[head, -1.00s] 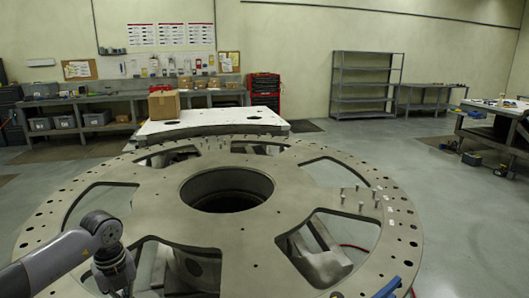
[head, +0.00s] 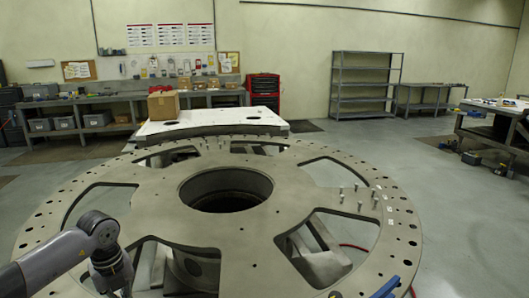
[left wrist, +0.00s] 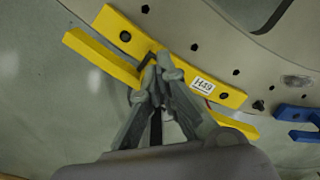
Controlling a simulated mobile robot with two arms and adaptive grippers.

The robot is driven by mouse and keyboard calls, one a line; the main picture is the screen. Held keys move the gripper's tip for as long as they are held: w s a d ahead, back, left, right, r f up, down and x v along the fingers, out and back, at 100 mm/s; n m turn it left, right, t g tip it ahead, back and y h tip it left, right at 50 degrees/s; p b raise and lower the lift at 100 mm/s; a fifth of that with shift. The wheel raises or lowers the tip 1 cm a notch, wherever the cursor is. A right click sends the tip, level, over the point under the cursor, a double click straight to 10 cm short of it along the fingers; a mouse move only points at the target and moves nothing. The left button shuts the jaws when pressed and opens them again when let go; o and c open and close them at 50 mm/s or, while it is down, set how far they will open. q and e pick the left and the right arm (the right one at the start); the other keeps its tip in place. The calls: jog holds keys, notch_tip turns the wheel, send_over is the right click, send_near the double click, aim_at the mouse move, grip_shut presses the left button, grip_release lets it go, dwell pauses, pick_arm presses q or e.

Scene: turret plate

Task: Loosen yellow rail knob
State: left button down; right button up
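The yellow rail (left wrist: 112,28) runs slantwise along the plate's edge in the left wrist view, with dark bolts and a white label. A second yellow bar (left wrist: 97,55) lies beside it. My left gripper (left wrist: 162,70) is at the middle of the rail, its fingertips close together there. The fingers hide that spot, so I cannot make out the knob or whether it is between them. In the head view my left wrist (head: 108,262) is low over the near left of the plate; the fingers are out of sight. My right gripper is not in view.
The large round turret plate (head: 150,203) fills the foreground, with a round centre hole and several wide cutouts. Several upright pins (head: 359,206) stand on its right side. A blue part (head: 386,288) is at its near right edge. Benches and shelves stand far behind.

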pick_arm(q)
jog(key=shift+s+a+f, duration=0.4)
jog(key=shift+s+f, duration=0.1)
jog(key=shift+s, duration=0.1)
jog(key=shift+a, duration=0.1)
jog(key=shift+s+a, duration=0.4)
jog(key=shift+s, duration=0.2)
jog(key=shift+w+a, duration=0.1)
jog(key=shift+a, duration=0.1)
notch_tip(320, 180, up, 6)
jog(key=p, duration=0.4)
jog(key=shift+w+a+r, duration=0.15)
jog(key=shift+w, duration=0.2)
